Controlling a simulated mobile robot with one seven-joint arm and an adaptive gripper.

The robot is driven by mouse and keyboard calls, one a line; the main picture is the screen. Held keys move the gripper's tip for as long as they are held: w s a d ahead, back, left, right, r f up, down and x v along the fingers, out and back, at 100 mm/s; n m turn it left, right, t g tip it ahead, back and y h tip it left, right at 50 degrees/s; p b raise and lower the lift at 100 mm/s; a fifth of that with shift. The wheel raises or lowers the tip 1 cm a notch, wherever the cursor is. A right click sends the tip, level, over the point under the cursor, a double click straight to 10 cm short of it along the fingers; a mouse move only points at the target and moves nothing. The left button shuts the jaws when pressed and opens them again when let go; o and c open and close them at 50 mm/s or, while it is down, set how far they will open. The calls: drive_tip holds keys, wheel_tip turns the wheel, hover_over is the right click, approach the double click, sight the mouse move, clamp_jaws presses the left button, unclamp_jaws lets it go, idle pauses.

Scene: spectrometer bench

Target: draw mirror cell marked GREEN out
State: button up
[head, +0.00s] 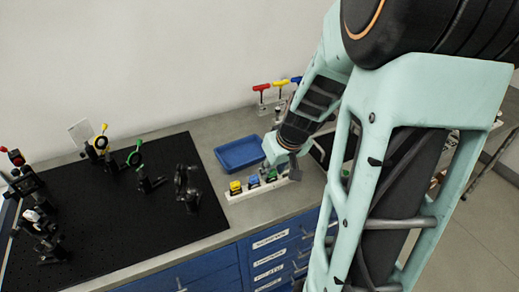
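A pale rack (262,189) on the bench holds small dark cells in a row, one with a yellow top (235,186) and one with a blue top (253,181). My gripper (271,168) is low over the rack, just right of the blue cell. A small dark cell (271,176) shows right below it; I cannot tell its colour mark, whether it is touched, or how the fingers stand. A green spot (345,173) shows through my arm's frame. A green-ringed mount (135,155) stands on the black breadboard at left.
A blue tray (240,153) lies behind the rack. Red, blue and yellow T-handled tools (261,88) stand near the wall. The black breadboard (110,225) carries several other mounts, including a yellow-ringed one (101,142). My arm hides the right bench.

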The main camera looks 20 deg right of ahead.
drive_tip(key=shift+b+x, duration=0.4)
drive_tip(key=shift+x, duration=0.75)
drive_tip(key=shift+c, duration=0.4)
clamp_jaws()
drive_tip(key=shift+r+p, duration=1.1)
drive_tip(key=shift+r, duration=0.7)
